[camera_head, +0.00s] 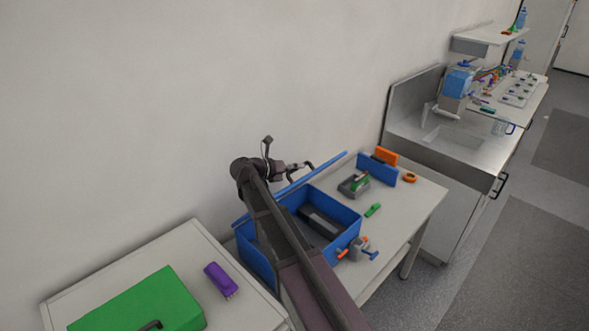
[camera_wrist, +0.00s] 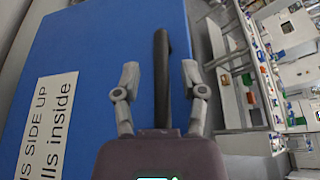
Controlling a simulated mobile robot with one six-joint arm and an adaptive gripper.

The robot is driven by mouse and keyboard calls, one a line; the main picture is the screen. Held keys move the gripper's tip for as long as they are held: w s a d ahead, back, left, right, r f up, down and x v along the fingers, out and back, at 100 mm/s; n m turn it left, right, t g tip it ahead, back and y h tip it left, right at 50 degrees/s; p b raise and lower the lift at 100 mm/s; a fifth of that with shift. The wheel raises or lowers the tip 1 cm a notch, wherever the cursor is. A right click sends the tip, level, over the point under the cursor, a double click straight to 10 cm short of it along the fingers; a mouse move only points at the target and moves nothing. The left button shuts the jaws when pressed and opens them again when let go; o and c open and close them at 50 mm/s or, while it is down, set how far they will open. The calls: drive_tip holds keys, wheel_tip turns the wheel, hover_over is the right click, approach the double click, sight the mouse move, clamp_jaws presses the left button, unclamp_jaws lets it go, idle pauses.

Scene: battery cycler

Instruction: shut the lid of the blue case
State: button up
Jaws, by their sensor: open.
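The blue case (camera_head: 346,245) stands open on a table, with a dark grey item (camera_head: 321,222) inside. Its lid (camera_head: 328,167) is raised along the back side, seen nearly edge-on from the head. In the wrist view the blue lid (camera_wrist: 95,60) fills much of the picture, with a printed white label (camera_wrist: 48,125) and a black handle (camera_wrist: 161,75). My gripper (camera_wrist: 160,76) is open, with one finger on each side of the handle in the picture; I cannot tell whether they touch it. In the head view my gripper (camera_head: 302,166) is at the lid, and my arm hides part of the case.
Right of the case are a grey-green device (camera_head: 354,186), a blue bin (camera_head: 377,171), an orange ring (camera_head: 410,178) and a grey-orange tool (camera_head: 358,248). A wall stands behind.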

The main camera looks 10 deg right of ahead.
clamp_jaws()
